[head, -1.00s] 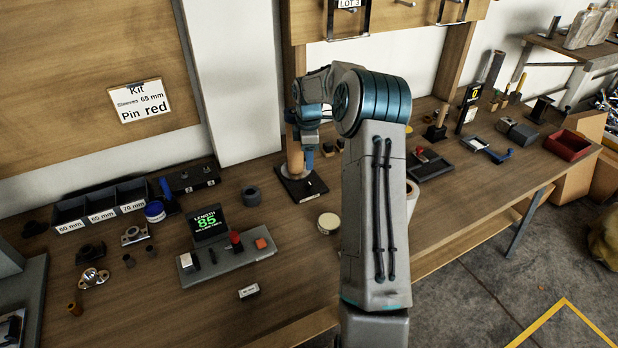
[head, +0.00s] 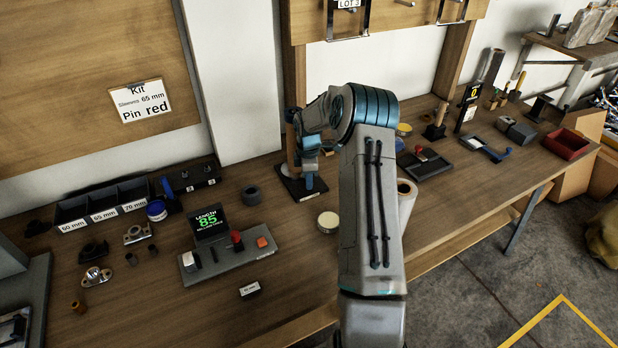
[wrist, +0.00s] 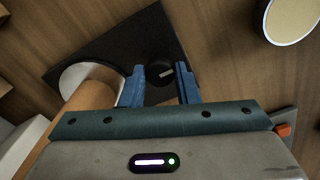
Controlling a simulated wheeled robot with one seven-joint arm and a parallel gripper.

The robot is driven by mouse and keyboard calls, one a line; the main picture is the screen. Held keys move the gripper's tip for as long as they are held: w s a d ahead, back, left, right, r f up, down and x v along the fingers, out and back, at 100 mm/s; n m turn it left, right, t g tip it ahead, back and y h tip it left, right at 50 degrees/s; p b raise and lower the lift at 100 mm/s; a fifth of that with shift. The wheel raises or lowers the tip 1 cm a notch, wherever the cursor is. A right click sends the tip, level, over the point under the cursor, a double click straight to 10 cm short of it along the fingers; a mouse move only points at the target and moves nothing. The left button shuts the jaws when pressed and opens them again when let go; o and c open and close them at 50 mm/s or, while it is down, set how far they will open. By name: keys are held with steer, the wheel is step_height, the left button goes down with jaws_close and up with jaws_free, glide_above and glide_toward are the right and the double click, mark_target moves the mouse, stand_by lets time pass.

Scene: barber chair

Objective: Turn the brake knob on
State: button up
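The brake knob (wrist: 160,73) is a round black knob with a pale pointer mark. It is on a black base plate (wrist: 110,48), beside a wooden post (wrist: 88,96) with a white foot. In the wrist view my gripper (wrist: 160,67) is open, with one blue finger on each side of the knob; contact and depth cannot be told. In the head view my gripper (head: 309,186) points down just over the plate (head: 290,188), in front of the post (head: 291,150). The knob is not clearly visible there.
A panel with a display reading 85 (head: 210,222) is further left. A pale roll (head: 405,200) stands behind my arm. Bare bench lies in front of the plate.

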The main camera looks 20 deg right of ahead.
steer(key=c, duration=0.3)
steer(key=m+b, duration=0.2)
steer(key=m, duration=0.1)
steer(key=shift+f+m+b, duration=0.1)
steer(key=shift+m+b, duration=0.2)
steer(key=shift+b, duration=0.05)
steer(key=m+b, duration=0.2)
steer(key=m, duration=0.2)
steer(key=shift+m, duration=0.3)
steer(key=m+b, duration=0.1)
steer(key=m, duration=0.3)
steer(key=shift+b, duration=0.3)
steer(key=shift+r+m+b, duration=0.2)
steer(key=shift+m+b, duration=0.25)
steer(key=shift+m, duration=2.35)
